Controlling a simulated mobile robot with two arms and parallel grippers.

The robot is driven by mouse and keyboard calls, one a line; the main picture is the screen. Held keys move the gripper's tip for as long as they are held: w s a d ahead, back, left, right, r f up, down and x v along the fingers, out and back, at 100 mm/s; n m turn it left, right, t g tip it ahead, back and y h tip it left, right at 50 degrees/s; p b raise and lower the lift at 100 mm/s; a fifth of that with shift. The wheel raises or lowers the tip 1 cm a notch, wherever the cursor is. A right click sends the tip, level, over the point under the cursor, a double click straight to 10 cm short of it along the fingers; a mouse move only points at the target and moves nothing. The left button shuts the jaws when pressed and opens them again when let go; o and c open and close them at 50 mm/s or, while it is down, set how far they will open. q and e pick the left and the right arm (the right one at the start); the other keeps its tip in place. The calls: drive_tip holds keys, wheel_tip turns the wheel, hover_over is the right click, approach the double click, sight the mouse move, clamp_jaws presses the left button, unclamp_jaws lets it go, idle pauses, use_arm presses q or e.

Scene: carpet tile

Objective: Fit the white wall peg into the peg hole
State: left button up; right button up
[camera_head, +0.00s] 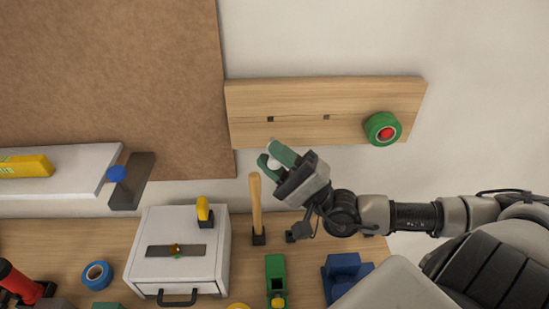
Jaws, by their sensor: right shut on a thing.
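My right gripper (272,160) comes in from the right and is shut on the white wall peg (274,164). Only a rounded white part of the peg shows between the green fingers. The gripper appears just below the lower edge of the wooden board (290,88) on the wall. The board has two small dark square holes, a left hole (270,119) and a right hole (326,117). In the picture the peg is below the left hole and apart from it. My left gripper does not show.
A green roll with a red centre (382,129) sits at the board's right end. A brown panel (110,70) and a white shelf (60,170) are at left. Below stand a wooden-handled tool (256,205), a white drawer box (180,235) and blue tape (97,275) on the bench.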

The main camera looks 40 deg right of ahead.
drive_tip(key=w+b, duration=0.1)
drive_tip(key=w+d+b, duration=0.2)
drive_tip(key=shift+w+f, duration=0.2)
drive_tip(key=shift+f, duration=0.05)
drive_tip(key=shift+w+d+r+b, duration=0.2)
drive_tip(key=shift+w+d+b, duration=0.35)
drive_tip(key=shift+w+b, duration=0.25)
drive_tip(key=shift+b, duration=0.55)
idle(0.5)
drive_tip(key=shift+b, duration=0.7)
idle(0.5)
idle(0.3)
drive_tip(key=shift+w+d+b, duration=0.15)
drive_tip(key=shift+w+b, duration=0.1)
drive_tip(key=shift+b, duration=0.15)
drive_tip(key=shift+w+d+b, duration=0.35)
drive_tip(key=shift+w+b, duration=0.2)
drive_tip(key=shift+b, duration=0.35)
drive_tip(key=shift+w+d+b, duration=0.35)
drive_tip(key=shift+w+b, duration=0.2)
drive_tip(key=shift+b, duration=0.3)
